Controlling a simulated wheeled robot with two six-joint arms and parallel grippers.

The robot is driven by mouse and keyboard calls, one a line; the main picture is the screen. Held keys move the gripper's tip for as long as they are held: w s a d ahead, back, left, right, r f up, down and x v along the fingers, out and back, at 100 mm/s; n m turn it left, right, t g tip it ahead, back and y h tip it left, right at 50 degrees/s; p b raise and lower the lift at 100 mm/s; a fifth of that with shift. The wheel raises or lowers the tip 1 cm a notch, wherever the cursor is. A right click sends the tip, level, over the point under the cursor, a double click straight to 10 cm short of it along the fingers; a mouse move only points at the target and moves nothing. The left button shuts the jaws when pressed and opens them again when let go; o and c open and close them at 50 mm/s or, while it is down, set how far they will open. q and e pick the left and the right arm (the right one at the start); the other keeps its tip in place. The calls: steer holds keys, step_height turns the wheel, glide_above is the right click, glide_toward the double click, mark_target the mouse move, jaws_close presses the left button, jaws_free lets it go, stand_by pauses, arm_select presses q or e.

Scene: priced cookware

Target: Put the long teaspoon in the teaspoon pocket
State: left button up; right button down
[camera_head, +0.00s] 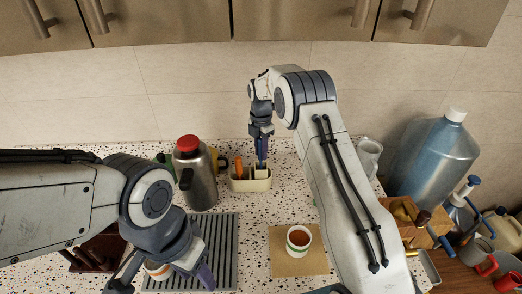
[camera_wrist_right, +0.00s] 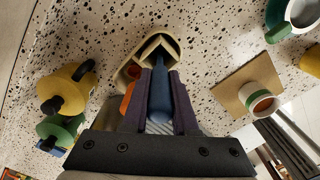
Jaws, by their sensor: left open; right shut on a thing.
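The cream utensil holder (camera_head: 250,184) with its pockets stands near the back wall; it also shows in the right wrist view (camera_wrist_right: 133,68). My right gripper (camera_head: 262,156) points down right over the holder and is shut on a blue handle (camera_wrist_right: 160,92), which appears to be the long teaspoon. The handle lies between both fingers and its far end reaches the holder's opening; its lower end is hidden, so I cannot tell how deep it sits. An orange handle (camera_head: 239,166) stands in the holder's left part.
A steel flask with a red lid (camera_head: 189,145) stands close left of the holder. A tea cup (camera_head: 299,238) sits on a tan mat (camera_head: 284,264). A grey ribbed mat (camera_head: 222,245) lies in front. A large blue bottle (camera_head: 432,155) and a wooden box are at right.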

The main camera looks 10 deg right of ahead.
steer(key=shift+f, duration=0.55)
steer(key=c, duration=0.7)
jaws_free()
steer(key=shift+r, duration=0.25)
step_height(320, 180, up, 8)
steer(key=shift+r+b, duration=0.1)
steer(key=shift+b, duration=1.05)
